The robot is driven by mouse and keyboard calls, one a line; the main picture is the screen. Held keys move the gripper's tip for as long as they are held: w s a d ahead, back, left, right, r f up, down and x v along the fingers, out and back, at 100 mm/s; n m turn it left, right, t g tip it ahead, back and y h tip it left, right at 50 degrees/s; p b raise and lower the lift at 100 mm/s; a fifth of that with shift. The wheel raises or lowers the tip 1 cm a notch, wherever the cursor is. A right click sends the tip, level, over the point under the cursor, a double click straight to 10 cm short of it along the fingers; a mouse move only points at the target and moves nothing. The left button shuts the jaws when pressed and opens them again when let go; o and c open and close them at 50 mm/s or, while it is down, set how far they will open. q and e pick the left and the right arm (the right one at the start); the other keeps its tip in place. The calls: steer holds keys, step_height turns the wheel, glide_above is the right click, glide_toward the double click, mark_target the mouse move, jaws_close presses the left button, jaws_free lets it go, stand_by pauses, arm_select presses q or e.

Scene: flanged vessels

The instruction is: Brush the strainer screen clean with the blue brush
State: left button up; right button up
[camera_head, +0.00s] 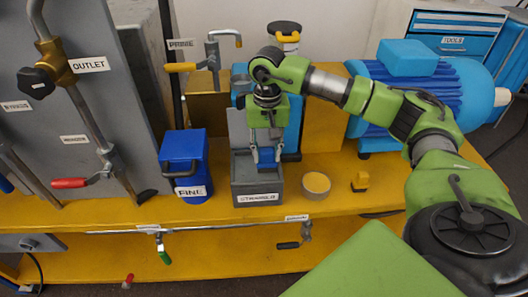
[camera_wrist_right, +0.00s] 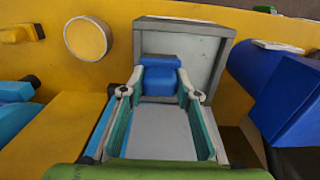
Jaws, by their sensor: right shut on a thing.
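The grey strainer box (camera_head: 258,199) stands open on the yellow bench, its label on the front. Its raised grey plate (camera_head: 237,125) stands behind the opening. My right gripper (camera_head: 266,157) points down over the box, with its fingertips at the opening. In the right wrist view, my right gripper (camera_wrist_right: 161,84) is shut on the blue brush (camera_wrist_right: 160,76), with one finger on each side. The grey box rim (camera_wrist_right: 185,24) frames the brush there. The brush's bristles are hidden, and I cannot tell whether they touch the screen. The screen itself is not clearly visible. My left gripper is not in view.
A blue box labelled FINE (camera_head: 184,152) stands close left of the strainer box. A round dish with a yellow top (camera_head: 316,185) and a small yellow block (camera_head: 360,181) are to the right. A blue motor (camera_head: 440,80) stands behind. A handled pipe (camera_head: 212,55) rises behind left.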

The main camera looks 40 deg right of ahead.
step_height(320, 180, up, 6)
steer(key=p, duration=0.4)
steer(key=shift+f, duration=0.15)
steer(key=shift+r+p, duration=1.15)
steer(key=shift+r, duration=0.6)
steer(key=shift+f, duration=0.1)
